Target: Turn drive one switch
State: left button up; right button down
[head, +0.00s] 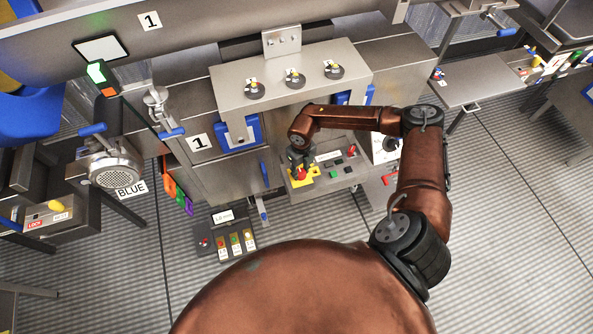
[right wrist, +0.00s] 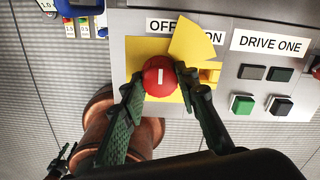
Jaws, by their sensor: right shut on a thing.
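The drive one switch is a red round knob (right wrist: 158,76) with a white mark, on a yellow plate (right wrist: 207,97) of the grey control panel. The mark stands nearly upright in the right wrist view. My right gripper (right wrist: 158,82) is shut on the knob, one dark green finger on each side. A yellow flap (right wrist: 197,40) partly covers the OFF/ON label (right wrist: 163,25). The DRIVE ONE label (right wrist: 270,44) is to the right. In the head view my right gripper (head: 300,171) is at the panel's left end, by the yellow plate (head: 321,180). My left gripper is not in view.
A steel shelf (head: 345,61) with several small dials overhangs the panel. A smaller control box (head: 224,243) stands lower left. Open floor lies around.

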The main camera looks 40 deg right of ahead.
aim_at(301, 171)
jog(key=c, duration=1.5)
grip_release()
jog(key=shift+r, duration=0.1)
notch_tip(301, 171, up, 12)
jog(key=shift+a, duration=0.1)
